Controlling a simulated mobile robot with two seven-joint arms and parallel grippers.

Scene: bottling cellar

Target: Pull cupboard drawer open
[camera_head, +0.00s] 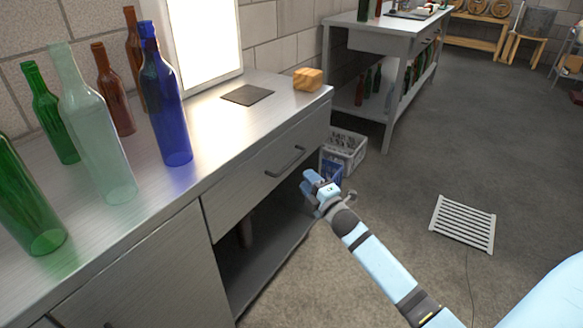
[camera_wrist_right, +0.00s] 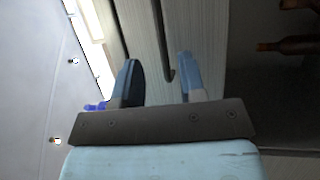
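The grey cupboard's drawer (camera_head: 240,190) has its front flush with the cupboard, so it looks shut. Its bar handle (camera_head: 286,162) is on the drawer front near the right end. My right gripper (camera_head: 309,185) is just right of and below the handle in the head view. In the right wrist view the fingers (camera_wrist_right: 158,70) are apart, with the dark handle (camera_wrist_right: 164,45) showing between them and reaching past their tips. I cannot tell whether a finger touches it. My left gripper is not in view.
Several bottles (camera_head: 100,130), a dark plate (camera_head: 248,95) and a yellowish block (camera_head: 308,79) are on the worktop (camera_head: 215,135). An open compartment (camera_head: 265,250) lies below the drawer. A grey crate (camera_head: 346,147) stands beyond the cupboard. A floor grate (camera_head: 463,224) lies to the right.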

